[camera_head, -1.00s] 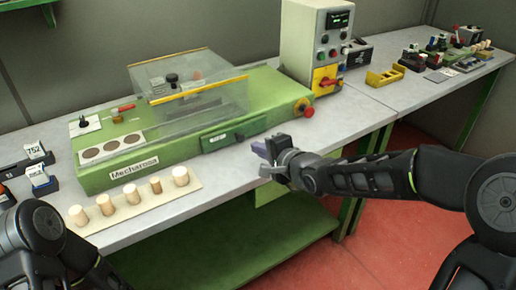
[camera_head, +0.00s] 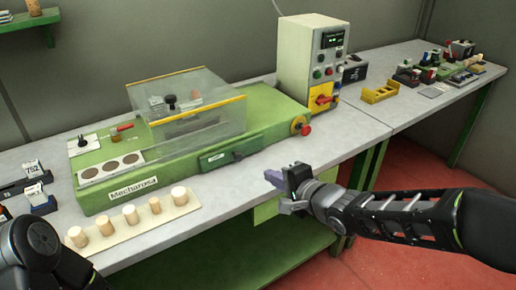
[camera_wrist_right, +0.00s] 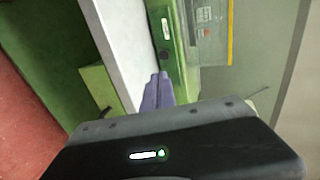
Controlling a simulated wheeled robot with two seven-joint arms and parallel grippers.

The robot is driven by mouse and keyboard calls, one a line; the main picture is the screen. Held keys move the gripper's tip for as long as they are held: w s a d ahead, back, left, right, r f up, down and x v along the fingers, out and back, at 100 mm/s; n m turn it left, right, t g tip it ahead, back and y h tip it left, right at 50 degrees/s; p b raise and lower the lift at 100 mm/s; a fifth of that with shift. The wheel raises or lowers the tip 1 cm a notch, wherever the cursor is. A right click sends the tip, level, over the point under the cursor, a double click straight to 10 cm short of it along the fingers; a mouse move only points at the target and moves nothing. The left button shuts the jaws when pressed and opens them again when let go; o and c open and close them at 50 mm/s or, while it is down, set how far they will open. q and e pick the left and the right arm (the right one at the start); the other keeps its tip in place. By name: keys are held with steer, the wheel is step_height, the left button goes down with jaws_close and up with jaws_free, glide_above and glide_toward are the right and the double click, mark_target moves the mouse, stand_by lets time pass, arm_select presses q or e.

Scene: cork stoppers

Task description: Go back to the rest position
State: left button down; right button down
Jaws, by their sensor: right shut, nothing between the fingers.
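My right gripper (camera_head: 274,179) is over the front edge of the workbench, in front of the green machine. Its purple fingers are closed together with nothing between them; they also show in the right wrist view (camera_wrist_right: 158,92). My left arm comes in at the lower left of the head view, and its gripper is out of frame. The green Mecharosa machine (camera_head: 130,192) stands on the workbench, with a clear cover over its middle. Several cork stoppers, one of them a cork (camera_head: 130,214), stand in a row on a pale board (camera_head: 150,227) in front of it.
A control box (camera_head: 312,60) with a yellow and red switch stands at the machine's right end. A yellow holder (camera_head: 380,94) and several small items sit on the right bench. The grey bench top (camera_head: 345,130) right of the machine is mostly clear.

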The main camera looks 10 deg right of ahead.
steer(key=f+n, duration=0.2)
steer(key=f+n+g, duration=0.1)
steer(key=f+n, duration=0.1)
steer(key=f, duration=0.1)
steer(key=s+f+n, duration=0.1)
steer(key=f+n, duration=0.2)
steer(key=shift+d+g+h, duration=0.2)
steer(key=shift+g+h, duration=0.1)
steer(key=shift+h, duration=0.1)
steer(key=s+a+f+n+g+p, duration=0.1)
steer(key=s+a+f+n+g, duration=0.1)
steer(key=s+f, duration=0.35)
steer(key=s+a+f+n+g, duration=0.1)
steer(key=s+f+g, duration=0.15)
steer(key=f, duration=0.65)
steer(key=s+a+f+n+g+p, duration=0.1)
steer(key=s+a+f+n+g, duration=0.1)
steer(key=s+f, duration=0.45)
steer(key=s+a+f+g, duration=0.3)
steer(key=s+f, duration=0.5)
steer(key=s, duration=0.4)
steer(key=shift+a+f+g+p, duration=0.3)
steer(key=shift+a+f+g, duration=0.1)
steer(key=shift+g, duration=0.15)
steer(key=shift+w+d, duration=0.1)
steer(key=shift+d, duration=0.05)
